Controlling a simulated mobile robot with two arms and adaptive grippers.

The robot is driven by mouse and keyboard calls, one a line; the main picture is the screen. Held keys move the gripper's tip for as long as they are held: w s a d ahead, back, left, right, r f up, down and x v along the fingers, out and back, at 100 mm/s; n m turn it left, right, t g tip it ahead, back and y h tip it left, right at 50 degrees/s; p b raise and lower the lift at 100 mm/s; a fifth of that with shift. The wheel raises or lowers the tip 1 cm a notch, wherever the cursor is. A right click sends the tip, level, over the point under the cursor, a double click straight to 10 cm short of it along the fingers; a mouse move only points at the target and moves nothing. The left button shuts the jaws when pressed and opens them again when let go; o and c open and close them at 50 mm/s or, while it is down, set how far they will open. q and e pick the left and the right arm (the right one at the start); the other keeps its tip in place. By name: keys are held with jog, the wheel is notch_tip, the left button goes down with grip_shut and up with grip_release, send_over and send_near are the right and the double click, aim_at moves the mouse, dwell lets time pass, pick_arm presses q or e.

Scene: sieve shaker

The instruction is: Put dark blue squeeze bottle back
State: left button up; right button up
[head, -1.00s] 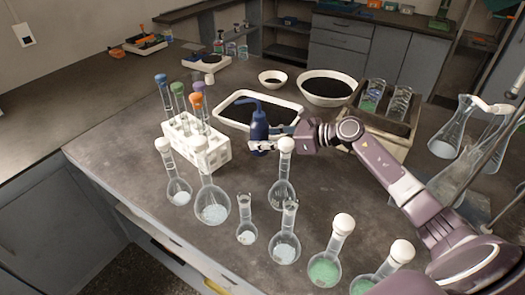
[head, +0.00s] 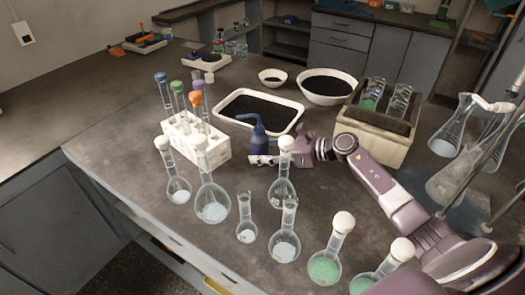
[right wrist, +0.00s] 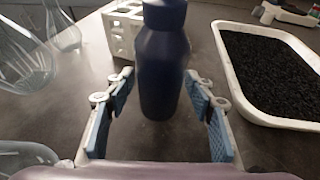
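The dark blue squeeze bottle (head: 257,138) is upright, with its bent nozzle pointing left. It is between the white flask rack and the near corner of the black-filled tray. My right gripper (head: 262,159) reaches in from the right, low at the bottle. In the right wrist view, the bottle (right wrist: 164,65) appears to stand on the grey counter between the spread blue-padded fingers (right wrist: 163,105). A gap shows on both sides, so the gripper is open. The bottle's top is cut off there. My left gripper is not in view.
A white tube rack (head: 207,152) stands left of the bottle. The black-filled tray (head: 294,122) is behind it. A round-bottom flask (head: 282,190) stands close in front of my gripper, with several more flasks nearby. A wooden box (head: 375,145) stands at right.

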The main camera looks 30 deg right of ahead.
jog(key=shift+o, duration=0.2)
jog(key=shift+r, duration=0.1)
jog(key=shift+r+p, duration=0.2)
jog(key=shift+p, duration=0.1)
jog(key=v, duration=1.2)
jog(key=shift+f, duration=0.15)
